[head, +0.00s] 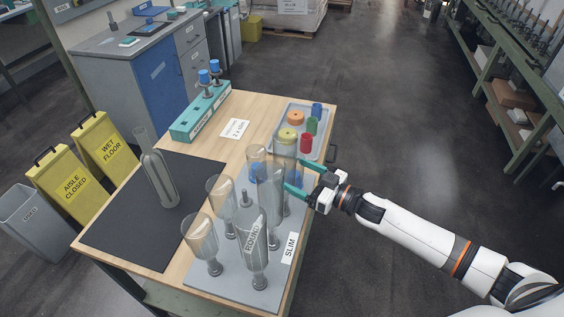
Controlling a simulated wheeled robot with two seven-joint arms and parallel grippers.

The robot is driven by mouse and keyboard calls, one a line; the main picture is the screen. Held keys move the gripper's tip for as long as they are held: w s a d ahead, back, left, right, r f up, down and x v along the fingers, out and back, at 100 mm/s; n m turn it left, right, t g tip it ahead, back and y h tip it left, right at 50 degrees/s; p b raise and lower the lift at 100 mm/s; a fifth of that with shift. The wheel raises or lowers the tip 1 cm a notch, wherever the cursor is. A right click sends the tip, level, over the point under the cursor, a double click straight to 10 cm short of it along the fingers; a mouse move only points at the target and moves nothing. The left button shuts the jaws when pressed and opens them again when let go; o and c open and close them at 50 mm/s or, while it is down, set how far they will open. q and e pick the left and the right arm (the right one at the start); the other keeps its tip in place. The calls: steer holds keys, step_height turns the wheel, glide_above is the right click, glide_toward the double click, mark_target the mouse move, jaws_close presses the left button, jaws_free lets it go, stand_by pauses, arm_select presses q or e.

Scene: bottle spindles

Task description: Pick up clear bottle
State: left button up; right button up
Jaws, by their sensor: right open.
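Several clear bottles stand upside down on a grey spindle board (232,289) on the table. They include a front-left bottle (200,237), a front bottle (252,232), a middle-left bottle (221,201) and a tall bottle (268,195) on the right side. Another clear bottle (158,182) with a long neck stands on the black mat (112,222). My right gripper (293,175) is open, its teal fingers spread at the board's right edge, close to the right-hand bottles. Whether a bottle lies between the fingertips is hard to tell. My left gripper is out of view.
A grey tray (325,147) with coloured pieces sits behind the board. A teal rack (203,112) with two blue-topped spindles stands at the back. A "2 x slim" card (235,129) lies between them. Yellow floor signs (68,182) stand left of the table.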

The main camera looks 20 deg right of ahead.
steer(key=shift+x, duration=0.8)
steer(key=shift+w+p, duration=0.3)
steer(key=shift+w, duration=0.05)
steer(key=p+x, duration=0.1)
steer(key=x, duration=0.3)
steer(key=shift+w+a+f+p, duration=0.15)
steer(key=shift+w+a+p, duration=0.1)
steer(key=shift+a+p, duration=0.05)
steer(key=shift+s, duration=0.1)
steer(key=shift+c, duration=1.3)
steer(key=c, duration=1.1)
